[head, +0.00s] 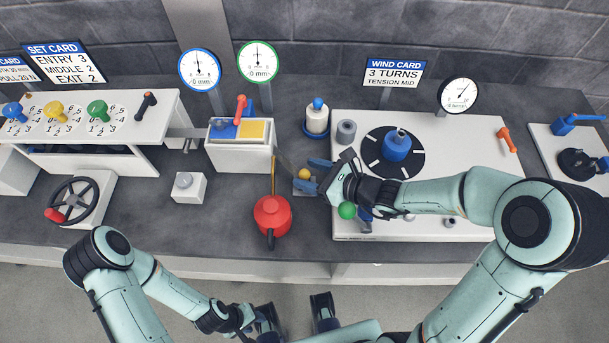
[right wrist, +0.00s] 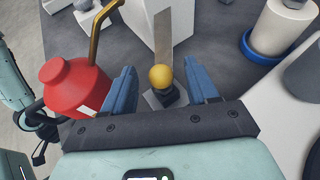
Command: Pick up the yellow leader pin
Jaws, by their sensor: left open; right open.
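The yellow leader pin (head: 304,174) shows as a yellow ball on a dark stem, on a small grey block on the table. In the right wrist view the pin (right wrist: 161,77) is between the two blue fingers of my right gripper (right wrist: 162,88). The fingers are spread, with a gap on each side of the ball. In the head view my right gripper (head: 313,177) reaches in from the right, level with the pin. My left gripper (head: 296,318) is open and empty, low in front of the table's front edge.
A red oil can (head: 272,216) with a brass spout stands close to the left of the pin. A grey strip (right wrist: 163,35) ends just behind the pin. The white winder plate (head: 450,231) lies under my right arm.

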